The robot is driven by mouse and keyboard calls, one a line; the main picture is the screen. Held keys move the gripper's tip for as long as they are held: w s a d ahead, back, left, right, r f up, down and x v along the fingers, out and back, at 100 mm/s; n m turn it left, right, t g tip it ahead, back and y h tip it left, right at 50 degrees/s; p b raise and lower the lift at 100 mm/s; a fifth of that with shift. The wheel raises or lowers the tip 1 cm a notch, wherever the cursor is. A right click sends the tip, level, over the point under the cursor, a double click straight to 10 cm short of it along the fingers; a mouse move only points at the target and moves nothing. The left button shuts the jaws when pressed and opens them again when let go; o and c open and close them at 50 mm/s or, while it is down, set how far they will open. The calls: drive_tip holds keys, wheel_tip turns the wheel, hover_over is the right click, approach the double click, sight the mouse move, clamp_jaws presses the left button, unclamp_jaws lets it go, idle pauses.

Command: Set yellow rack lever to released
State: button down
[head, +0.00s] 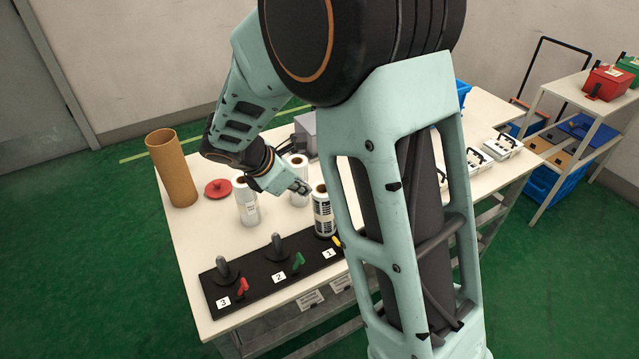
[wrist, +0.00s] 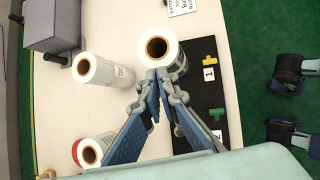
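The yellow lever (head: 338,242) shows only partly in the head view, beside my arm, at the position labelled 1 on the black rack (head: 262,284). In the wrist view the yellow lever (wrist: 209,59) is fully visible, right of my fingertips and apart from them. My gripper (head: 304,187) is above the table by the film roll (head: 323,212) at position 1. In the wrist view my gripper (wrist: 158,74) has its fingertips together, overlapping the view of that roll (wrist: 166,50). It looks shut and empty. Whether the tips touch the roll is unclear.
The green lever (head: 298,262) at 2 and red lever (head: 242,288) at 3 stand along the rack by bare posts. Two white rolls (head: 299,170) (head: 247,206), a brown tube (head: 171,170) and a red disc (head: 218,188) stand or lie behind.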

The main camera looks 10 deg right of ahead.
drive_tip(key=shift+t, duration=0.4)
drive_tip(key=r, duration=0.1)
drive_tip(key=w+r, duration=0.1)
drive_tip(key=r, duration=0.1)
drive_tip(key=a+r+p, duration=0.1)
drive_tip(key=shift+w+r, duration=0.2)
drive_tip(key=shift+r, duration=0.1)
